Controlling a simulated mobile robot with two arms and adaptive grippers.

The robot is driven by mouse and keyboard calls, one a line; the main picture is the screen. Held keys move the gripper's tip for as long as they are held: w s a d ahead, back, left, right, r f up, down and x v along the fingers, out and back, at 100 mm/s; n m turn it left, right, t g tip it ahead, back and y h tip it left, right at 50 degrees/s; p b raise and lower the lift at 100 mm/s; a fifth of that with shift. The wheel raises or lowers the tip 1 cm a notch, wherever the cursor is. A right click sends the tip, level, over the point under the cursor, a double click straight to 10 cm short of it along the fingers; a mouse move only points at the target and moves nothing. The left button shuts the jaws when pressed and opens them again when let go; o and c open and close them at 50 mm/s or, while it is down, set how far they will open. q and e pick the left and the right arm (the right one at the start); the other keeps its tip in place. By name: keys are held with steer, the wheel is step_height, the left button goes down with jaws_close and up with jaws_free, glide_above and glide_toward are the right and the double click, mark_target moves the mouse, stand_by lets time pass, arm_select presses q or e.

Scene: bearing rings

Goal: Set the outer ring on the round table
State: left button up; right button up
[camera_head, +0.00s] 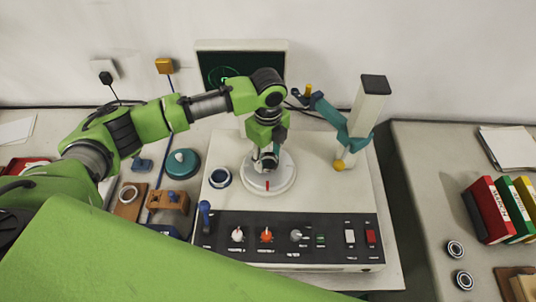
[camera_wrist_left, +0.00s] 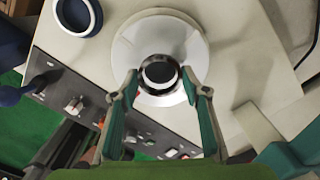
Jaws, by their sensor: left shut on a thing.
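The round table (camera_head: 287,180) is a pale disc on top of a white machine, with a red mark at its front edge. It also shows in the wrist view (camera_wrist_left: 190,45). My left gripper (camera_head: 266,163) points down over the disc's middle. In the wrist view its two green fingers (camera_wrist_left: 160,87) are closed on opposite sides of a dark, shiny outer ring (camera_wrist_left: 158,91). The ring is over the disc's middle; I cannot tell whether it touches the disc. In the head view the gripper mostly hides the ring. My right gripper is not in view.
A blue round cup-like part (camera_head: 220,178) stands left of the disc. A teal jointed arm on a white post (camera_head: 368,105) stands to the right. A control panel (camera_head: 285,238) with knobs runs along the front. Two bearings (camera_head: 455,248) lie on the right-hand bench.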

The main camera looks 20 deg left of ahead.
arm_select(q)
steer(key=shift+f, duration=0.35)
stand_by(0.7)
steer(key=shift+p, duration=0.8)
stand_by(0.4)
stand_by(0.4)
steer(key=o, duration=1.2)
steer(key=shift+o, duration=0.2)
